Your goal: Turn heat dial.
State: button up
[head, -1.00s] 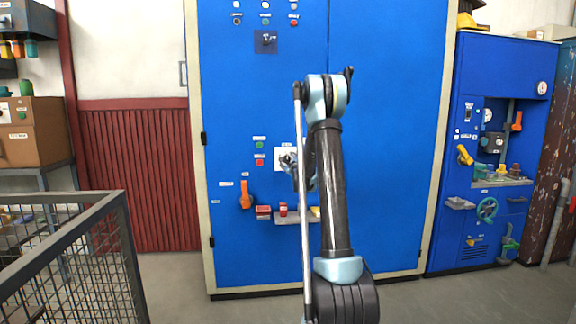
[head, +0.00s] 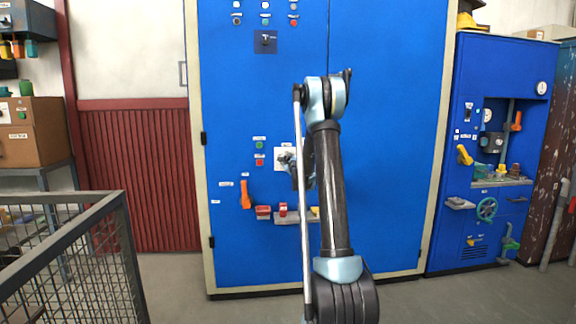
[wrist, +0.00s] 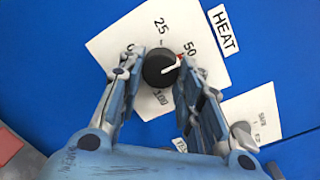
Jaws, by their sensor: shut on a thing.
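The heat dial is a round black knob (wrist: 160,70) with a white pointer line, on a white plate (wrist: 110,45) with printed numbers. A HEAT label (wrist: 223,29) sits beside the plate. The pointer is directed to the upper right, towards the red mark near 50. My gripper (wrist: 162,63) is shut on the dial, with one finger on each side.
A second white plate with a grey knob (wrist: 243,130) lies close to the right finger. In the head view, a green button (head: 259,145), a red button (head: 259,162) and an orange handle (head: 245,195) are left of my gripper.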

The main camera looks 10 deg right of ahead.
jog(key=o, duration=1.1)
jog(key=shift+a, duration=0.1)
jog(key=shift+c, duration=0.2)
jog(key=s+d, duration=0.1)
jog(key=s, duration=1.1)
